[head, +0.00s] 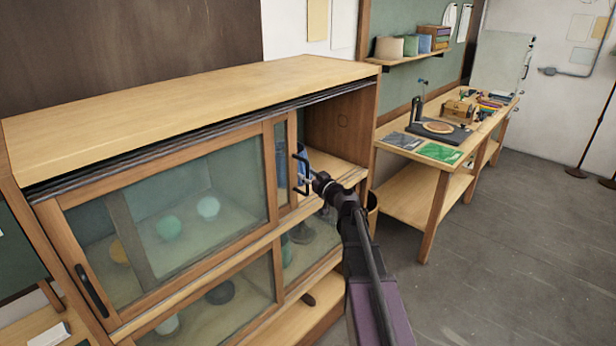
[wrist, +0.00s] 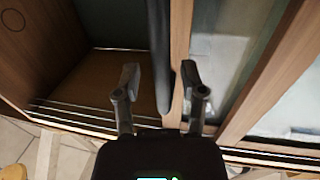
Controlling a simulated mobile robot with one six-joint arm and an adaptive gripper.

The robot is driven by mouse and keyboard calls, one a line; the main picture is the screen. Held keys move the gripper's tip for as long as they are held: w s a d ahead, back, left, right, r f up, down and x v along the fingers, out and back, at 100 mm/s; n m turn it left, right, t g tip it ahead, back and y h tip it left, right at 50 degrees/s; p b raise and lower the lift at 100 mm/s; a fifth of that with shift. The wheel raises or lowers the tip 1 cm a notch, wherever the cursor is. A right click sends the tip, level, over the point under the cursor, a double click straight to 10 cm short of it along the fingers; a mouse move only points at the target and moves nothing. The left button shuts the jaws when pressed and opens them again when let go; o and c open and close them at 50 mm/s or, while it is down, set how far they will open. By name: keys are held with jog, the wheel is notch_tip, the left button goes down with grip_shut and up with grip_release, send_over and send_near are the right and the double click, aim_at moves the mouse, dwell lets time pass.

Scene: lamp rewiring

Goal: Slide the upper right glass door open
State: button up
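The upper right glass door (head: 292,160) stands slid to the left, mostly behind the upper left glass door (head: 200,205). The right part of the upper compartment (head: 342,165) is uncovered. In the wrist view, the door's wooden upright (wrist: 181,50) runs up the middle with glass to its right. A dark upright bar (wrist: 160,55) shows beside it; I cannot tell whether it is the handle. My gripper (head: 300,172) is at the door's right edge. Its fingers are apart in the wrist view (wrist: 160,88), either side of the bar and upright; contact is unclear.
The cabinet (head: 200,100) holds bowls behind glass, and a blue object (head: 281,165) is near the door's edge. The left door has a dark handle (head: 91,291). A workbench (head: 400,143) with tools stands at the right. The floor (head: 510,260) at right is clear.

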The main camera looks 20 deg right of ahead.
jog(key=shift+s, duration=0.15)
jog(key=v, duration=1.1)
jog(key=shift+s+d, duration=0.2)
jog(key=shift+s, duration=0.15)
dwell(0.3)
jog(key=s+a+f+n+g+y+b, duration=0.1)
jog(key=s+a+f+g, duration=0.2)
jog(key=a+f+g, duration=0.4)
jog(key=s+a+f+g+y+b, duration=0.1)
jog(key=s+a+f+g, duration=0.15)
jog(key=a+f, duration=0.4)
jog(key=s+a+f+m+g+h, duration=0.1)
jog(key=s+f+m+g+h, duration=0.1)
jog(key=s, duration=0.5)
jog(key=s+a+f+m+g+h, duration=0.1)
jog(key=s+f+m+g+h, duration=0.1)
jog(key=s+f+g+h, duration=0.3)
jog(key=shift+s+a+f+m+g+h+b, duration=0.35)
jog(key=shift+s+f+b, duration=0.1)
jog(key=shift+s, duration=0.4)
